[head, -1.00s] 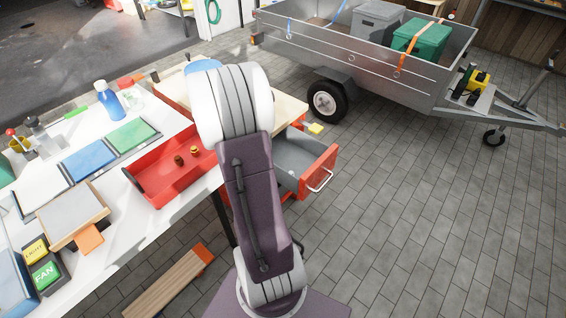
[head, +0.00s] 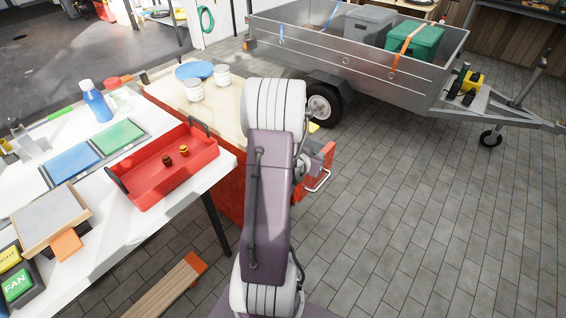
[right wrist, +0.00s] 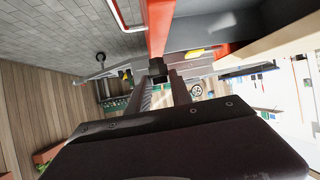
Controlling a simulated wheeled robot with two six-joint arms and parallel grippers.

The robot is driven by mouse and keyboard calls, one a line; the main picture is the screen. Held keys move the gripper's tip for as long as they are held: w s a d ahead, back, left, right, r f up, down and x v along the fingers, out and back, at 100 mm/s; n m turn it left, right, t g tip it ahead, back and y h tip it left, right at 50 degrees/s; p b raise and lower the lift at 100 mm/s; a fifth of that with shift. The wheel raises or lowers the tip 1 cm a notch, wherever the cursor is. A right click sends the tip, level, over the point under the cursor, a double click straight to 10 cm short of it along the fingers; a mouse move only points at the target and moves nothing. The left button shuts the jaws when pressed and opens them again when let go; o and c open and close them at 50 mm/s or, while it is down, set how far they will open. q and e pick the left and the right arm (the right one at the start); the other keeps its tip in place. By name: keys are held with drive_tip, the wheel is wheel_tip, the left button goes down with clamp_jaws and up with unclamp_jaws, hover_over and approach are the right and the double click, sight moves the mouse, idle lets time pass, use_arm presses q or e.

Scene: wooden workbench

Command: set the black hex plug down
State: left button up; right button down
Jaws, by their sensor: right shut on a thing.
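My right gripper (right wrist: 161,88) shows in the right wrist view with its two fingers closed on a small black piece at their tips, the black hex plug (right wrist: 157,67). In the head view my right arm hides most of this gripper, and the plug cannot be made out there. The open red drawer (head: 324,166) is beside the arm in the head view. Its red edge (right wrist: 159,28) and grey inside (right wrist: 212,22) are close to the fingers in the wrist view. I cannot tell whether the plug touches anything. My left gripper is not in view.
A red tray (head: 140,185) with a dark and a brass-coloured piece lies on the white bench. A metal trailer (head: 330,58) stands behind; the paved floor at right is clear.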

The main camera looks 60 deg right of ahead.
drive_tip(key=w+f+b, duration=0.1)
drive_tip(key=w+f, duration=0.2)
drive_tip(key=w+d+f+b, duration=0.1)
drive_tip(key=w+f, duration=0.2)
drive_tip(key=w+d+f+b, duration=0.1)
drive_tip(key=w+f, duration=0.2)
drive_tip(key=f, duration=0.1)
drive_tip(key=shift+w, duration=0.2)
drive_tip(key=shift+d, duration=0.1)
drive_tip(key=shift+r, duration=0.1)
